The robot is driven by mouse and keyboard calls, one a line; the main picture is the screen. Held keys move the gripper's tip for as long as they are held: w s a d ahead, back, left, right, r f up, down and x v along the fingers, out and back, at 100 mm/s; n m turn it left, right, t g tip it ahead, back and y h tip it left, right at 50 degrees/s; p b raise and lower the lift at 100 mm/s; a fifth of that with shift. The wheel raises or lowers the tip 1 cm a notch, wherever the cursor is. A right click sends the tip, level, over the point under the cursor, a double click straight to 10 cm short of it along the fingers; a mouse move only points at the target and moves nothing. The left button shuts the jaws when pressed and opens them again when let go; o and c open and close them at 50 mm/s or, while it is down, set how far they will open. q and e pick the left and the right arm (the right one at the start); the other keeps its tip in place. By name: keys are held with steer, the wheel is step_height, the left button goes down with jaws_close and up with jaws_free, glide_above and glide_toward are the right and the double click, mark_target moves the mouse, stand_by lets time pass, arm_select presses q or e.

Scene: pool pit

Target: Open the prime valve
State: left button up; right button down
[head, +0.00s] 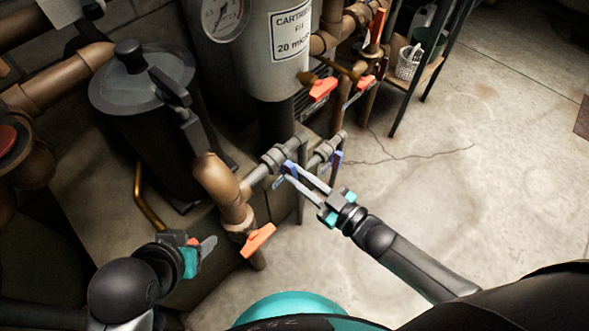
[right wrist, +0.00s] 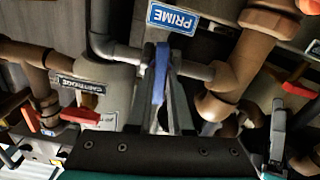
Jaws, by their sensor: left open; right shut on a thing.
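The prime valve is on a grey pipe in the middle of the head view, with a blue lever handle (head: 289,167). In the right wrist view the blue handle (right wrist: 160,72) stands between my fingers, just beside a blue "PRIME" label (right wrist: 173,17). My right gripper (head: 284,172) reaches in from the right and is shut on this handle; the fingers partly hide it. My left gripper (head: 204,248) is open and empty at the lower left, left of an orange-handled valve and away from the prime valve.
A second blue handle (head: 336,160) is on a parallel grey pipe just right. Orange handles are on copper pipes below (head: 258,240) and above (head: 322,88). A grey cartridge filter (head: 270,70) and a dark lidded pump (head: 145,120) stand behind. The concrete floor (head: 480,180) at right is clear.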

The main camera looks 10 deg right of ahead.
steer(key=n, duration=0.4)
steer(key=shift+n, duration=0.3)
steer(key=n, duration=0.4)
steer(key=n+b, duration=0.1)
steer(key=n, duration=0.3)
steer(key=shift+f+n, duration=0.1)
steer(key=shift+n, duration=0.3)
steer(key=n, duration=0.3)
steer(key=shift+b, duration=0.3)
steer(key=c, duration=0.7)
jaws_free()
steer(key=shift+p+v, duration=0.55)
steer(key=shift+v, duration=2.95)
